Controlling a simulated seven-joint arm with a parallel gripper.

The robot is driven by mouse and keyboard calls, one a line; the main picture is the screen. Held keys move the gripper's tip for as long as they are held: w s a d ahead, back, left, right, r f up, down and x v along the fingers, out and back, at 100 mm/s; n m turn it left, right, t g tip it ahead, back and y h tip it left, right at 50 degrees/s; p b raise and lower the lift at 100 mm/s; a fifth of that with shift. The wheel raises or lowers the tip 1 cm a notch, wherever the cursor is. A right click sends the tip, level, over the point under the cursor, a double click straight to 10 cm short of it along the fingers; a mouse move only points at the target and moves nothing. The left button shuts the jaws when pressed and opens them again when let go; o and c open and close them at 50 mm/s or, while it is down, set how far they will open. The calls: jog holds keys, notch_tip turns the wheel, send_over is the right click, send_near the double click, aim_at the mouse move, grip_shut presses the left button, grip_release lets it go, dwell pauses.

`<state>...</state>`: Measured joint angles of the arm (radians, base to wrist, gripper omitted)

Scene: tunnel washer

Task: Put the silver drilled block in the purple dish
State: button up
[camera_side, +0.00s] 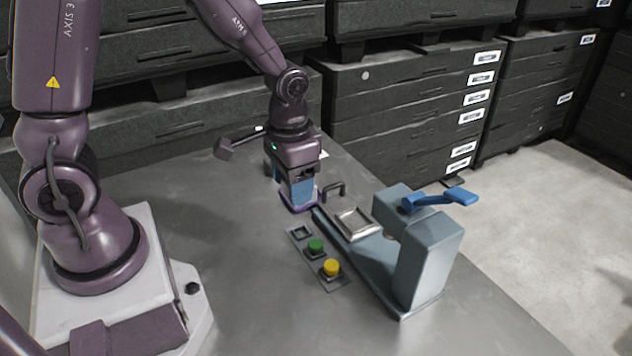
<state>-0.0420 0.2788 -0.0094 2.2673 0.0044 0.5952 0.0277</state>
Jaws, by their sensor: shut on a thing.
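My gripper (299,194) points down at the middle of the table, with blue fingers under a purple wrist. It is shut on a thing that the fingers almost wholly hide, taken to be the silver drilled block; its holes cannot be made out. The purple dish (301,210) shows as a low purple rim around and under the fingertips. The fingers are over or inside the dish; whether the held thing touches its floor cannot be told.
Right of the dish stands a grey-blue machine (428,262) with a blue lever (440,199) and a square silver tray (356,223). A panel with a green button (316,245) and a yellow button (331,267) lies in front. A dark hammer-like tool (226,149) is behind left.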

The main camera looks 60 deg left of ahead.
jog(key=shift+s+a+r, duration=0.1)
jog(key=shift+s+r, duration=0.05)
jog(key=shift+s, duration=0.2)
jog(key=shift+w+a+f, duration=1.5)
jog(key=shift+a+f, duration=0.65)
jog(key=shift+a, duration=0.45)
jog(key=shift+w+a+f, duration=1.55)
jog(key=shift+a+f, duration=0.55)
jog(key=shift+a, duration=0.5)
jog(key=shift+w+a+f, duration=1.5)
jog(key=shift+a+f, duration=0.65)
jog(key=shift+a, duration=0.45)
jog(key=shift+f, duration=0.45)
jog(key=shift+f, duration=0.25)
jog(key=shift+f, duration=0.6)
